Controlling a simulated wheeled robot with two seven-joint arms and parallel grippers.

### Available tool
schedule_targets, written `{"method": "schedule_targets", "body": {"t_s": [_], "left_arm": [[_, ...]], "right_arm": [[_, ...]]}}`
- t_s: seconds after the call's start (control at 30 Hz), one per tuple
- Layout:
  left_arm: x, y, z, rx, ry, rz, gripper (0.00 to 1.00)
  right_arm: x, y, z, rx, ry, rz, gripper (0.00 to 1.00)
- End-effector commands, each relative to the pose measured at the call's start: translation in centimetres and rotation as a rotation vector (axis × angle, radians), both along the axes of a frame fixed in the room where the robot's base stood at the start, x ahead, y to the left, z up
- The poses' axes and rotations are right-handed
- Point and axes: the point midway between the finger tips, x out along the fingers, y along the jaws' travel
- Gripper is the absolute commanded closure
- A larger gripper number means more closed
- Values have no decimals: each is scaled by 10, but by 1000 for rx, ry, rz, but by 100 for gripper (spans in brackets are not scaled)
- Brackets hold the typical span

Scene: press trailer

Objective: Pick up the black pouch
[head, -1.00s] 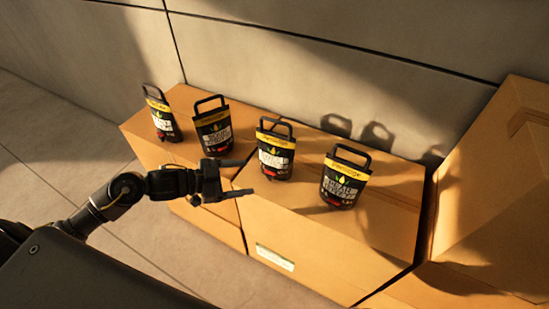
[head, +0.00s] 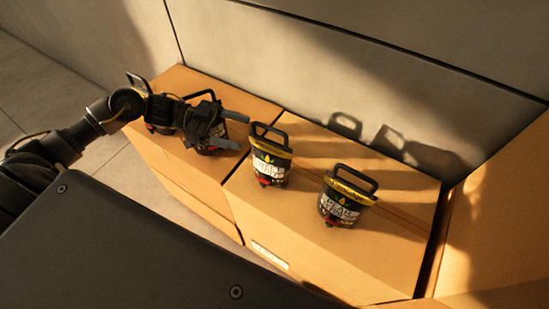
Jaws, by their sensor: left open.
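Several black pouches with yellow bands and black loop handles stand in a row on cardboard boxes. The right-hand pouch (head: 343,203) and the pouch left of it (head: 269,160) are in plain view and upright. Another pouch (head: 203,97) is mostly hidden behind my left gripper (head: 238,131); its handle shows above the fingers. The far-left pouch (head: 140,83) shows mainly its handle behind my left arm. My left gripper is open, its fingers pointing right over the partly hidden pouch. I cannot tell whether they touch it. My right gripper is not in view.
The pouches stand on cardboard boxes (head: 300,240) against a grey panelled wall (head: 300,60). A larger box (head: 500,220) rises at the right. The box top around the two right pouches has free room. Grey floor shows at the left.

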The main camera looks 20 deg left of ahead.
Motion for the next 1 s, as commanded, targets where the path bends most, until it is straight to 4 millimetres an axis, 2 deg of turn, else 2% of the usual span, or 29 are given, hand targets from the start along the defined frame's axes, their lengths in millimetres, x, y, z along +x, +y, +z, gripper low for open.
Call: {"method": "schedule_targets", "body": {"t_s": [0.1, 0.2, 0.43, 0.5, 0.63, 0.87, 1.0], "left_arm": [[-3, 4, -15, 0, 6, 11, 30], [-4, 6, -36, 0, 6, 16, 30], [-3, 5, -83, -1, 3, 14, 30], [0, -8, -80, -3, -1, 10, 30], [3, -19, -83, 0, -1, 9, 30], [5, -25, -84, 0, 0, 8, 30], [10, -44, -87, -2, -1, 8, 30]], "right_arm": [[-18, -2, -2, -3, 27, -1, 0], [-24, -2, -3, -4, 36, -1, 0], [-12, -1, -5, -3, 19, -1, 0], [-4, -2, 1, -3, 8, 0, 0], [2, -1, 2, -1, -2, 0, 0], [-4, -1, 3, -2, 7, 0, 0], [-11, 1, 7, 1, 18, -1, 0]]}}
